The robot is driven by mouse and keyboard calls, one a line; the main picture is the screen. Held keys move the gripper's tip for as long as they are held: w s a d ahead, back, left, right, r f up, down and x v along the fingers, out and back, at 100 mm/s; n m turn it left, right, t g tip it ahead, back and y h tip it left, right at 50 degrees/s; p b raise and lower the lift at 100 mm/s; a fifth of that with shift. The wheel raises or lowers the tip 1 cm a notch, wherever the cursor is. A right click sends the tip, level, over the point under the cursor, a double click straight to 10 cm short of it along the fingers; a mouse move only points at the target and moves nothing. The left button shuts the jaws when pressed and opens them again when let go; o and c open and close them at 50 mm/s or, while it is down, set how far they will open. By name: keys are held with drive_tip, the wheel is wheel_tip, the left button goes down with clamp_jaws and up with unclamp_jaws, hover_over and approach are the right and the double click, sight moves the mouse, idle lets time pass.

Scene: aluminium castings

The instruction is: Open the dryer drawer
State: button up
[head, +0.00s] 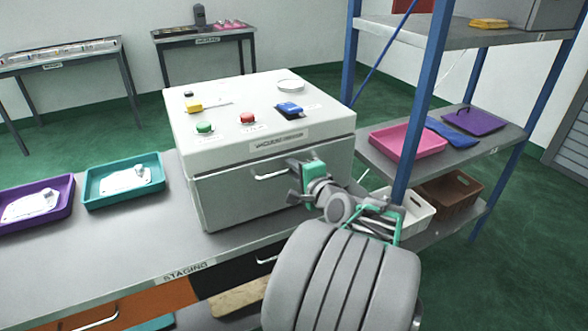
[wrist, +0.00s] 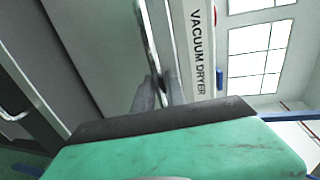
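The vacuum dryer is a white box (head: 185,135) on the staging bench, with a grey drawer front (head: 225,200) below its label. The drawer front looks flush with the box, so the drawer appears closed. Its silver bar handle (head: 268,176) runs across the front; it also shows in the wrist view (wrist: 151,45). My gripper (head: 293,170) is at the right end of the handle. In the wrist view, the two grey fingers of my gripper (wrist: 160,92) are close together, one on each side of the bar. The contact itself is small and partly hidden.
Teal (head: 92,199) and purple (head: 62,208) trays with castings stand on the bench left of the dryer. A blue-post shelf (head: 425,95) stands close to the right of my arm, with a pink tray (head: 408,140) on it.

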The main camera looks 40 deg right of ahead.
clamp_jaws()
drive_tip(key=shift+s+f, duration=0.1)
idle(1.1)
